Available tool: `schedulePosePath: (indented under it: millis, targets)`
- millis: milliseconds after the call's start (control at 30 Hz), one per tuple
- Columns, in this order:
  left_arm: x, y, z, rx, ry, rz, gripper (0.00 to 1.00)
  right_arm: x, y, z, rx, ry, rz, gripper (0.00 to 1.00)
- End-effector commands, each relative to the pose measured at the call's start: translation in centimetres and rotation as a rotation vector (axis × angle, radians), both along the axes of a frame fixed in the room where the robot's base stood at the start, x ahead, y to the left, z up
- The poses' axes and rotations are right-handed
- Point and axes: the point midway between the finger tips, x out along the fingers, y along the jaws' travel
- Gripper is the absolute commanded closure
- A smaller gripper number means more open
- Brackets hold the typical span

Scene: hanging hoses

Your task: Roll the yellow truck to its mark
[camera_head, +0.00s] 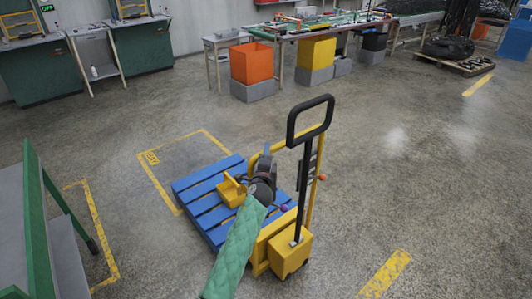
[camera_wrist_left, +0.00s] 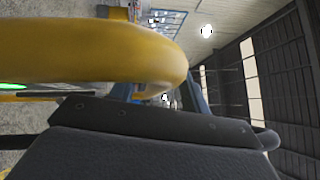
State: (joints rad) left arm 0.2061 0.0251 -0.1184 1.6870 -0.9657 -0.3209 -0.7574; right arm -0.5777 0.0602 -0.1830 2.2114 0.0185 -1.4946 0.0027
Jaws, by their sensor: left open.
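The yellow truck (camera_head: 283,252) is a hand truck with a black loop handle (camera_head: 310,118) and a yellow upright frame. A blue slatted pallet (camera_head: 195,187) lies at its front. A yellow painted outline with a small label (camera_head: 151,158) is on the floor just beyond the pallet, partly hidden by it. My left gripper (camera_head: 265,158), behind a green quilted sleeve, is open at the truck's yellow frame. In the left wrist view a yellow bar (camera_wrist_left: 90,55) passes close beside a dark finger (camera_wrist_left: 160,118); contact cannot be told. My right gripper is out of view.
A green-framed bench (camera_head: 40,225) stands at the left edge, beside another yellow floor outline (camera_head: 95,215). An orange bin (camera_head: 251,63) and a yellow bin (camera_head: 316,53) stand by the back table.

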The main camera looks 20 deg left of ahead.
Motion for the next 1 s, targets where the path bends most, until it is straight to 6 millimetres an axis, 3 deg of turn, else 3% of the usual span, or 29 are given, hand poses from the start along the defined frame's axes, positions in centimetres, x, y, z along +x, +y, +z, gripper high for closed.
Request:
schedulePosePath:
  millis: [367,600,833,1000]
  targets:
    - [0.5,0.1,0.0,-0.001,0.001,0.000,0.55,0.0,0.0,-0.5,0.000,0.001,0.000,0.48]
    - [0.5,0.1,0.0,-0.001,0.001,0.000,1.00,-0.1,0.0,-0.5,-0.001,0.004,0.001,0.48]
    - [0.7,0.4,0.0,0.000,0.001,0.000,1.00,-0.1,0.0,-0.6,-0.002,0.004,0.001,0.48]
    - [1.9,2.1,0.1,0.001,-0.001,0.002,1.00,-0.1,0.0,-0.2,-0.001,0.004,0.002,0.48]
